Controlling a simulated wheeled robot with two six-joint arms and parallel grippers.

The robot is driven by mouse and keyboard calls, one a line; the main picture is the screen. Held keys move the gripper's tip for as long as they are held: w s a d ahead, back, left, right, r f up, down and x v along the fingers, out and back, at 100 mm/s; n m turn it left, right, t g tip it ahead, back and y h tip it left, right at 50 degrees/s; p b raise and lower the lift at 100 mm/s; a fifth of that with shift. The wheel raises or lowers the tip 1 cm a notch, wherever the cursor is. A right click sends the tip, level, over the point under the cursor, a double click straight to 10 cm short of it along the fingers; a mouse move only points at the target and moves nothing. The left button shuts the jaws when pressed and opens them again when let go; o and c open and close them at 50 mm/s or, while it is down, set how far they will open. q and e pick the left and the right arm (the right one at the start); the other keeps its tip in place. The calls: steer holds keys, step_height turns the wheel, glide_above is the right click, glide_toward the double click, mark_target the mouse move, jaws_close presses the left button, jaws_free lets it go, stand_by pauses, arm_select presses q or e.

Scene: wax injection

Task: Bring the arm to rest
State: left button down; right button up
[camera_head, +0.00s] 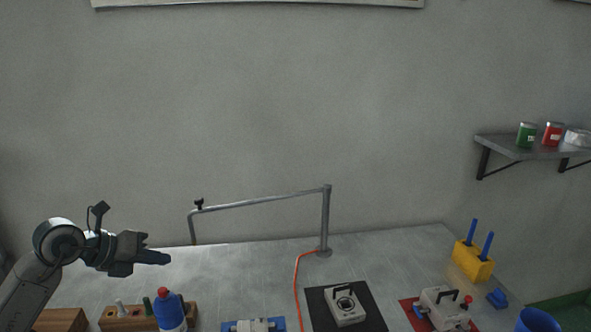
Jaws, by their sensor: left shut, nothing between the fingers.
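My left arm comes in from the left edge of the head view. My left gripper (152,258) is shut and empty. It points to the right and shows above the wooden block and the blue bottle in the picture, apart from both. My right gripper is not in view.
A grey table (230,270) carries a wooden block (117,321), a blue bottle with a red cap (169,312), a metal stand (325,220), a white device on a black mat (345,306), another on a red mat (441,309), and a yellow holder (471,263). A wall shelf (520,149) is at right.

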arm_select(q)
steer(key=s+d+r+n+t+h, duration=0.5)
steer(key=d+r+n+t+h, duration=0.25)
steer(key=d+t, duration=0.25)
steer(key=s+a+f+n+g+y, duration=0.1)
steer(key=s+a+f+n+y, duration=0.3)
steer(key=f+n+y, duration=0.7)
steer(key=s+a+f+n+g+y, duration=0.1)
steer(key=s+a+f+n+y, duration=0.1)
steer(key=a+f+n+y, duration=0.85)
steer(key=s+d+f+n+g+h, duration=0.1)
steer(key=s+d+f+g+h, duration=0.1)
steer(key=s+d+f+g, duration=0.4)
steer(key=s+d+f+n+g+h, duration=0.2)
steer(key=s+f, duration=0.1)
steer(key=s, duration=0.4)
steer(key=s+d+f+n+g+h, duration=0.1)
steer(key=s+d+f+g+h, duration=0.3)
steer(key=s, duration=0.3)
step_height(320, 180, down, 31)
steer(key=a+g+y+b, duration=0.1)
steer(key=a+y+b, duration=0.1)
steer(key=a, duration=0.1)
steer(key=s+a+f+n+g+b, duration=0.1)
steer(key=s+f, duration=1.7)
steer(key=f, duration=0.4)
steer(key=shift+s+g+h+b, duration=0.3)
steer(key=shift+s, duration=0.1)
